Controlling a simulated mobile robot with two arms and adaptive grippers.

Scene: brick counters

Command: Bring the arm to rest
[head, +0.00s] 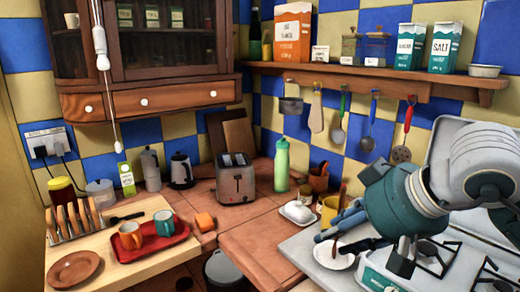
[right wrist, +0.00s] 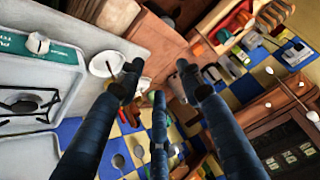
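My right arm (head: 410,195) comes in from the right in the head view, over the stove and the grey counter. Its gripper (head: 330,243) reaches left, above a small white plate (head: 334,256). In the right wrist view the three dark blue fingers of this gripper (right wrist: 158,76) stand apart with nothing between them. The white plate (right wrist: 105,64) shows beyond the left finger there; I cannot tell the exact gap to it. My left arm and left gripper are not in view.
A white butter dish (head: 297,211), a green bottle (head: 282,165) and a toaster (head: 236,180) stand left of the gripper. A red tray (head: 150,250) with two cups lies on the left counter. Utensils such as a slotted spoon (head: 401,153) hang from the shelf (head: 340,80) behind.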

